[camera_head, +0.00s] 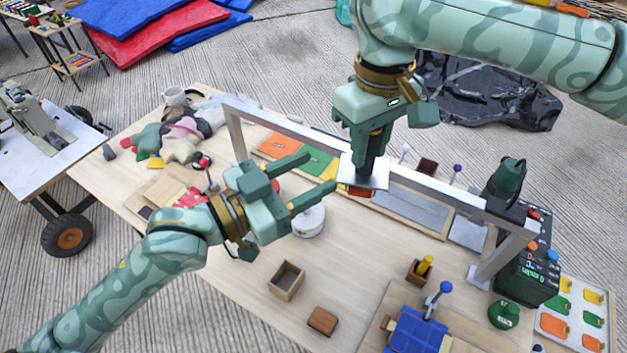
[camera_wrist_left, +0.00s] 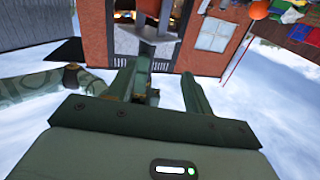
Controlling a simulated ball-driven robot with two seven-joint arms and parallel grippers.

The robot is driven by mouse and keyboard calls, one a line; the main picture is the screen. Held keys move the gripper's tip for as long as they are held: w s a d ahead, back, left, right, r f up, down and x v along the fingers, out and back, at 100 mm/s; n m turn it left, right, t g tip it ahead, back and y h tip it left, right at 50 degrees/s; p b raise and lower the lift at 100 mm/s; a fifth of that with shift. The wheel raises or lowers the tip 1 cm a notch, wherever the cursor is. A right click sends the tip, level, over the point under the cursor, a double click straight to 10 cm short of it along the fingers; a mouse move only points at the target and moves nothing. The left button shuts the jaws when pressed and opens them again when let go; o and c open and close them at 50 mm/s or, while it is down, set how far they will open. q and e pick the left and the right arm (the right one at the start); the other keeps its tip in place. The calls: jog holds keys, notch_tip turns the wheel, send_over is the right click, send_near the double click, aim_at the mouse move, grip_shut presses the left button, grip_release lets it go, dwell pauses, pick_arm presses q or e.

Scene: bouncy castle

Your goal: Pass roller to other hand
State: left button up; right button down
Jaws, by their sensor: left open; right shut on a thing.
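My right gripper (camera_head: 372,135) points down over the table, shut on the roller. Of the roller I see a pale grey flat part (camera_head: 352,174) below the fingers; the jaws hide much of the rest. My left gripper (camera_head: 321,172) is open and empty, its two fingers pointing right. Its fingertips are just left of the roller, apparently a little short of it; exact depth is hard to tell. In the left wrist view, the left fingers (camera_wrist_left: 165,70) stand apart, and a grey shape that looks like the roller (camera_wrist_left: 155,36) lies just beyond them.
A metal frame (camera_head: 440,193) spans the table behind the grippers. Below are a round white object (camera_head: 309,222), an open wooden box (camera_head: 287,281) and a brown block (camera_head: 322,321). A blue piece (camera_head: 415,335) and a dark machine (camera_head: 525,275) stand to the right.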

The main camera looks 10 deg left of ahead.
aim_at(379, 169)
pick_arm(q)
jog(key=shift+g+h, duration=0.3)
jog(key=shift+g, duration=0.1)
jog(key=x, duration=0.4)
jog(key=s+d+x, duration=0.1)
jog(key=x, duration=0.3)
jog(key=s+x, duration=0.1)
jog(key=x, duration=0.3)
jog(key=shift+d+r, duration=0.25)
jog(key=shift+r, duration=0.1)
grip_shut()
jog(key=shift+r, duration=0.1)
pick_arm(e)
jog(key=c, duration=1.1)
grip_release()
jog(key=shift+w, duration=0.1)
